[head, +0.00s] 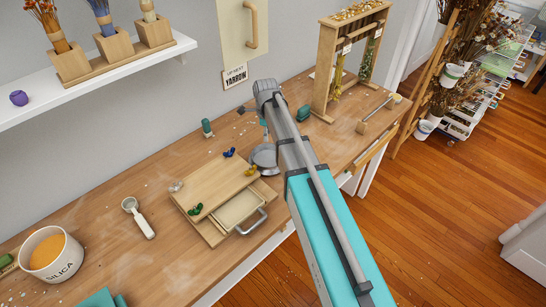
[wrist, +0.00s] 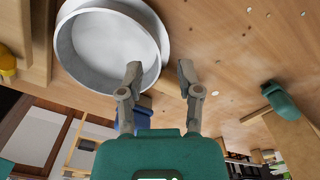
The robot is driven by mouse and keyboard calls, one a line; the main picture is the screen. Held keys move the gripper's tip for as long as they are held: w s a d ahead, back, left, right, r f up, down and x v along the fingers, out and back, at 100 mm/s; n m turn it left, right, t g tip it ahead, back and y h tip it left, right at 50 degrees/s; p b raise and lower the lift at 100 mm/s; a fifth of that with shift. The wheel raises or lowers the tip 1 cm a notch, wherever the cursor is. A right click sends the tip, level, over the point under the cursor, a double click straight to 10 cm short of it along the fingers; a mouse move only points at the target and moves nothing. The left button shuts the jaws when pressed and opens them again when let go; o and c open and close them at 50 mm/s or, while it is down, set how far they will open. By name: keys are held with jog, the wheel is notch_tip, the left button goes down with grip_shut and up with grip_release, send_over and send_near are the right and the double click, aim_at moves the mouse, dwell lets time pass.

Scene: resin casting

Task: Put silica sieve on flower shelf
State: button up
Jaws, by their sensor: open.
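A round, shallow grey metal pan, which looks like the silica sieve (head: 264,158), sits on the wooden bench and is partly hidden by my arm. It fills the upper left of the wrist view (wrist: 105,45), with a pale inner face. My gripper (wrist: 160,72) is open and empty. Its left finger overlaps the pan's right rim in the picture, and its right finger is clear of it over bare wood; I cannot tell whether they touch. In the head view my arm hides most of the gripper. The white flower shelf (head: 112,72) is on the wall at upper left.
Dried-flower blocks (head: 110,43) and a purple object (head: 18,98) stand on the shelf, with bare surface between. A wooden drawer box (head: 215,185), a scoop (head: 138,215) and a silica cup (head: 48,255) are on the bench. A wooden rack (head: 328,70) stands behind my arm.

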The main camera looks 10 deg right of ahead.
aim_at(268, 144)
jog(key=shift+f, duration=0.2)
notch_tip(268, 144, down, 5)
jog(key=b, duration=0.5)
jog(key=shift+s+d, duration=0.15)
jog(key=shift+r, duration=0.1)
dwell(0.4)
grip_shut()
